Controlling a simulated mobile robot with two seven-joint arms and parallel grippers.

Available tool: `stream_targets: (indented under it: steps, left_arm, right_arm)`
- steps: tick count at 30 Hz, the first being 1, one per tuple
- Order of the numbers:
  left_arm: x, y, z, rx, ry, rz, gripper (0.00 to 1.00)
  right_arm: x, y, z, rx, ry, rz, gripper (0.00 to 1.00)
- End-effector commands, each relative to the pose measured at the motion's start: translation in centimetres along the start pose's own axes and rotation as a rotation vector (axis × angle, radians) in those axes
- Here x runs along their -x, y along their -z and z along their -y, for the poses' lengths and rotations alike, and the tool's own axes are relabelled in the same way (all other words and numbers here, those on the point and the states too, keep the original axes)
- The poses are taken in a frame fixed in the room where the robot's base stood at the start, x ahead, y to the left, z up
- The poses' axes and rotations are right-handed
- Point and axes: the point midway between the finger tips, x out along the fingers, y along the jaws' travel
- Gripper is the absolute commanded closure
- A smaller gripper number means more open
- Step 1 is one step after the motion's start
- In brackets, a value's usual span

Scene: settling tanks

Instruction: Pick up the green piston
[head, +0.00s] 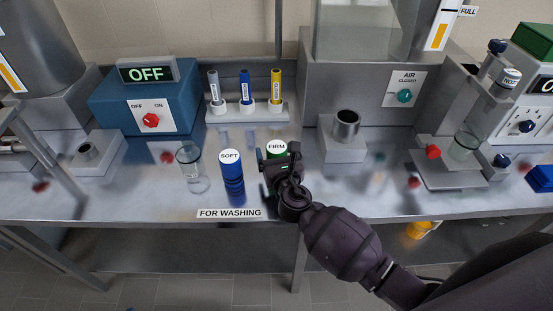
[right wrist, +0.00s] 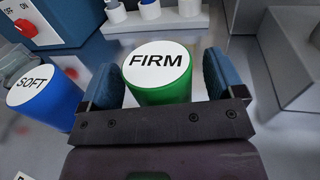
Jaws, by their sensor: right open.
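The green piston, with a white top marked FIRM, stands upright on the metal bench (head: 330,195). In the head view the green piston (head: 276,148) shows only its top part, the rest hidden behind my right gripper (head: 275,165). In the right wrist view the green piston (right wrist: 157,75) sits between the two blue finger pads of my right gripper (right wrist: 158,85). The fingers are open, one on each side, with a visible gap at the right; contact on the left is hard to tell. My left gripper is not in view.
A blue piston (head: 232,175) marked SOFT stands close on the left, also near the left finger in the right wrist view (right wrist: 45,97). A glass beaker (head: 191,168) stands further left. A rack (head: 247,111) with several coloured tubes is behind. A metal cup (head: 346,125) stands at the right.

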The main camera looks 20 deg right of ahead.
Motion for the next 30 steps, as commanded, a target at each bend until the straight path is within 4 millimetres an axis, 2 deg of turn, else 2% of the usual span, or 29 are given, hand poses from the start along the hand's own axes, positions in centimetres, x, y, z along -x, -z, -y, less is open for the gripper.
stream_targets:
  steps: [7, 8, 19, 26, 30]
  left_arm:
    - [0.0, 0.0, 0.0, 0.000, 0.000, 0.000, 0.57]
    - [0.0, 0.0, 0.0, 0.000, 0.000, 0.000, 0.57]
    - [0.3, -0.6, 0.0, 0.002, 0.002, 0.011, 0.57]
    - [0.3, -0.5, 0.0, 0.002, 0.002, 0.011, 0.57]
    - [0.5, 0.0, 0.1, 0.002, 0.001, 0.008, 0.57]
  right_arm:
    - [-0.2, 0.0, 0.0, -0.001, 0.000, 0.000, 0.12]
    - [-0.2, 0.0, 0.0, -0.001, 0.000, 0.000, 0.15]
    - [-0.1, 0.0, 0.0, 0.000, 0.000, 0.000, 0.72]
    - [-0.2, -0.1, 0.0, -0.001, 0.000, 0.001, 0.72]
    - [-0.2, -1.0, 0.0, -0.002, -0.001, 0.003, 0.72]
